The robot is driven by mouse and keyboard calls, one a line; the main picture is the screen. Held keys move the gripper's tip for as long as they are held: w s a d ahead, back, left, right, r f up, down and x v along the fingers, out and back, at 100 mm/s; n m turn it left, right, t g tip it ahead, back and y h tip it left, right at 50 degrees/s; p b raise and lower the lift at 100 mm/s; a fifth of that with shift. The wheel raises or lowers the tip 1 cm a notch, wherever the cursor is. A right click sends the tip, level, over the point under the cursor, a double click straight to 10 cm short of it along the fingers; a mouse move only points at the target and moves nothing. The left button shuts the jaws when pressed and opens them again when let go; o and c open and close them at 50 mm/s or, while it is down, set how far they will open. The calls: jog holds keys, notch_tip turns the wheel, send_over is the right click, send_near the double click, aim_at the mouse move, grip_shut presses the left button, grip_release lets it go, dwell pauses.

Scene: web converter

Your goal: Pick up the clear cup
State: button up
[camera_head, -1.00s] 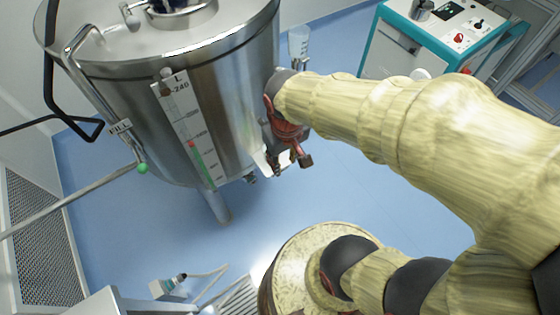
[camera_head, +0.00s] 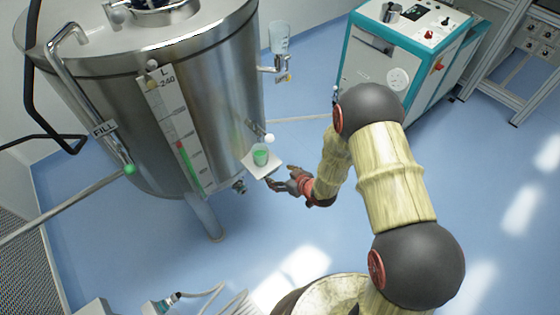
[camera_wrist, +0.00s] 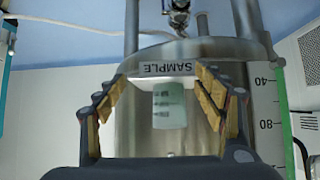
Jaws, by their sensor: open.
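A small clear cup (camera_head: 260,155) with green contents stands on a small white shelf (camera_head: 250,167) at the side of the steel tank. In the wrist view the cup (camera_wrist: 169,108) shows see-through, with dark markings, against the shelf (camera_wrist: 135,83) labelled SAMPLE, which appears upside down. My gripper (camera_head: 283,177) is just to the lower right of the shelf in the head view, apart from the cup. In the wrist view my gripper's fingers (camera_wrist: 160,88) are spread wide and empty, with the cup seen between them.
The large steel tank (camera_head: 215,95) fills the left. A second clear container (camera_head: 279,38) sits on a bracket beside it, higher up. A teal-and-white machine (camera_head: 385,50) stands at the back right. The blue floor (camera_head: 100,225) is open around the tank.

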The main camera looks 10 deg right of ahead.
aim_at(266, 157)
jog(key=w+r, duration=0.1)
jog(key=r, duration=0.1)
jog(key=a+r+t+y, duration=0.1)
jog(key=w+a+r+t+y, duration=0.1)
jog(key=r, duration=0.1)
jog(key=shift+w+r, duration=0.3)
jog(key=shift+w+a, duration=0.25)
jog(key=shift+b+x, duration=0.45)
jog(key=shift+x, duration=0.4)
jog(key=shift+a+r+b+x, duration=0.2)
jog(key=shift+b+x, duration=0.2)
jog(key=shift+x, duration=0.5)
jog(key=shift+a+r+b+x, duration=0.15)
jog(key=shift+b+x, duration=0.2)
jog(key=shift+x, duration=0.6)
jog(key=shift+a+r+b+x, duration=0.15)
jog(key=shift+b+x, duration=0.25)
jog(key=shift+x, duration=0.5)
jog(key=shift+d+r, duration=0.1)
jog(key=shift+c, duration=1.3)
jog(key=c, duration=1.1)
jog(key=shift+r, duration=0.1)
jog(key=shift+c, duration=0.6)
